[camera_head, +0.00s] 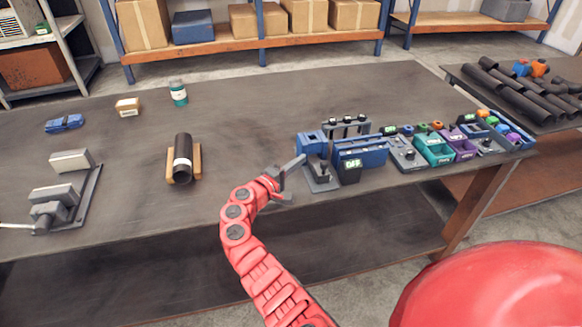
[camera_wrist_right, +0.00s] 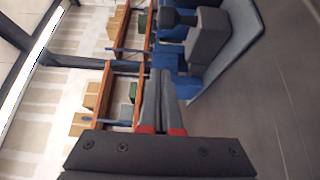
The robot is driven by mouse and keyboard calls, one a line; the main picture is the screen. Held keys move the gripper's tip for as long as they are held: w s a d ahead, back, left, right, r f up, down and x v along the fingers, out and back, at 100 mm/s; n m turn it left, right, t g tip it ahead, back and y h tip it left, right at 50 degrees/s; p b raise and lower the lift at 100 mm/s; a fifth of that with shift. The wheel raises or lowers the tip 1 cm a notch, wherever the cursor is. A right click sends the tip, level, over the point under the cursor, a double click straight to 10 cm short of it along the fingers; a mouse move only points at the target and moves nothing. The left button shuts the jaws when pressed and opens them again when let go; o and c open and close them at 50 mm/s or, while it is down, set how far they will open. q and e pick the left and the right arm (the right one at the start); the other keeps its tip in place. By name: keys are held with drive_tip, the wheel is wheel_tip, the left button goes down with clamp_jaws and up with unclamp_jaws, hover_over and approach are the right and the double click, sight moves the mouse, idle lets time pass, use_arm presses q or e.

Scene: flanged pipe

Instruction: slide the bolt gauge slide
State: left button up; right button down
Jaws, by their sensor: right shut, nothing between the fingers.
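A blue and grey device (camera_head: 315,155), which looks like the bolt gauge, stands on a grey base at the table's front, right of centre. I cannot tell its slide apart for sure. In the right wrist view a grey block with a dark knob (camera_wrist_right: 208,37) and blue parts stands on a pale base at the upper right. My right gripper (camera_head: 300,160) is just left of the device, its fingers pointing at it. In the wrist view its grey fingers (camera_wrist_right: 159,85) are together and empty, beside the blue parts; contact cannot be told.
A blue box with a green display (camera_head: 362,155) and a row of coloured bins (camera_head: 435,150) stand right of the device. A black pipe on a wooden cradle (camera_head: 183,160) and a grey fixture (camera_head: 65,190) are to the left.

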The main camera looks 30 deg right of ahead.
drive_tip(key=x, duration=0.3)
drive_tip(key=shift+d, duration=0.3)
drive_tip(key=shift+s+r+p, duration=0.15)
drive_tip(key=shift+s+p, duration=0.25)
drive_tip(key=shift+p, duration=0.35)
drive_tip(key=shift+s+p, duration=0.6)
drive_tip(key=shift+s, duration=0.45)
drive_tip(key=shift+s+d, duration=0.1)
drive_tip(key=shift+s, duration=0.3)
drive_tip(key=shift+s, duration=0.1)
drive_tip(key=shift+s+p, duration=0.35)
drive_tip(key=shift+s, duration=0.45)
drive_tip(key=shift+f, duration=0.3)
